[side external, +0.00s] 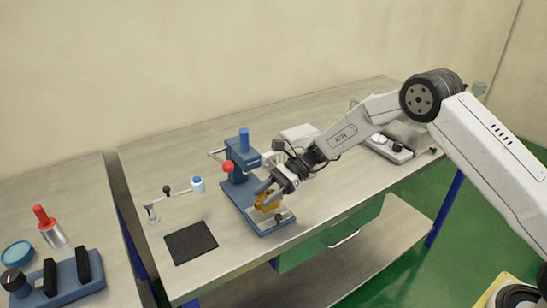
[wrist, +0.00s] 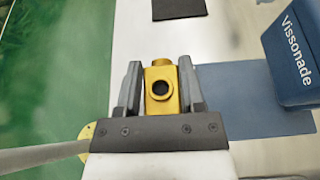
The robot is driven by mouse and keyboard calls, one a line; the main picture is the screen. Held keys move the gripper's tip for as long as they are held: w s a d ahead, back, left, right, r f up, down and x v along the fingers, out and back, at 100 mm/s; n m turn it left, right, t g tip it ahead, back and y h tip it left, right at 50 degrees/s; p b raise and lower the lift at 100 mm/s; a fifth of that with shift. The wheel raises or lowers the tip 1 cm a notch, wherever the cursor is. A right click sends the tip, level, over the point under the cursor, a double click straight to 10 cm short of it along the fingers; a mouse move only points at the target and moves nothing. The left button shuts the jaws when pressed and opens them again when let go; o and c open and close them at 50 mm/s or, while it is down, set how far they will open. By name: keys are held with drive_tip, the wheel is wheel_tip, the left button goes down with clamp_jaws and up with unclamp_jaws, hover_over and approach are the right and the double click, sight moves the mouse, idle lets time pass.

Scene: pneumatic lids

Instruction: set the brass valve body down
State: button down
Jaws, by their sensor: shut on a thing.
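The brass valve body (side external: 268,201) is a yellow, block-like fitting with a round dark port. My gripper (side external: 266,191) is shut on it near the front end of a blue press base (side external: 238,199). In the wrist view the valve body (wrist: 161,88) sits upright between the two grey fingers of my gripper (wrist: 160,68), with its port facing the camera. The blue base (wrist: 240,88) lies to its right there. I cannot tell whether the valve body touches any surface beneath it.
The blue press column (side external: 240,160) with its red-knobbed lever stands behind the valve body. A black mat (side external: 190,243) lies on the bench to the left and is bare. A jointed stand with a blue-capped piece (side external: 198,184) is behind the mat. The bench's front edge is close.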

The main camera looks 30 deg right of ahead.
drive_tip(key=shift+f, duration=0.75)
drive_tip(key=shift+f, duration=0.1)
drive_tip(key=shift+c, duration=1)
unclamp_jaws()
drive_tip(key=shift+f, duration=0.1)
drive_tip(key=shift+d+r, duration=0.15)
drive_tip(key=shift+r, duration=0.05)
drive_tip(key=v, duration=1.1)
drive_tip(key=shift+d+r, duration=0.2)
drive_tip(key=shift+d, duration=0.1)
drive_tip(key=shift+s, duration=0.1)
